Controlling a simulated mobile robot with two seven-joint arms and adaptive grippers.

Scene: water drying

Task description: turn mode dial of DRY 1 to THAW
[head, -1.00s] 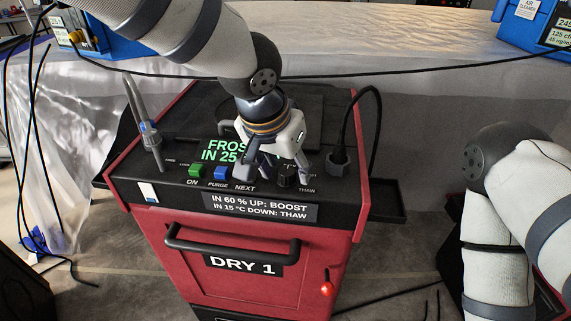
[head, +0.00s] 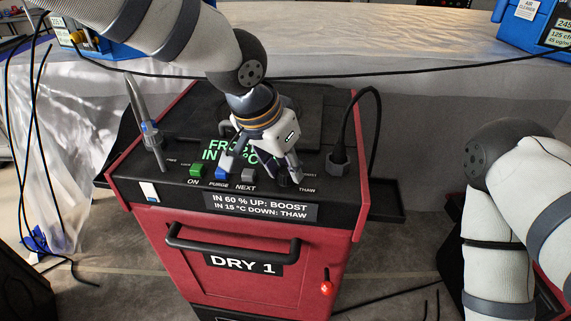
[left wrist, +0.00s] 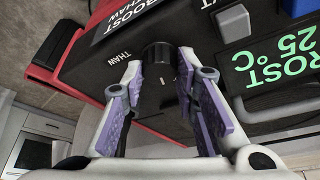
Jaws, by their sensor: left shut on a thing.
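The DRY 1 unit (head: 245,262) is a red box with a black control panel on top. Its mode dial (head: 284,181) is a black knob at the panel's right front, with THAW printed beside it. My left gripper (head: 286,172) reaches down over the panel with its fingers at the dial. In the left wrist view the dial (left wrist: 157,56) lies between the two purple-padded fingertips (left wrist: 157,70), which are shut on it. The green display (head: 215,150) is partly hidden by the gripper. My right gripper is not in view.
Green (head: 197,171), blue (head: 221,173) and grey (head: 249,175) buttons stand in a row left of the dial. A black plug with a cable (head: 338,161) stands to the right. A grey probe (head: 150,135) stands at the panel's left.

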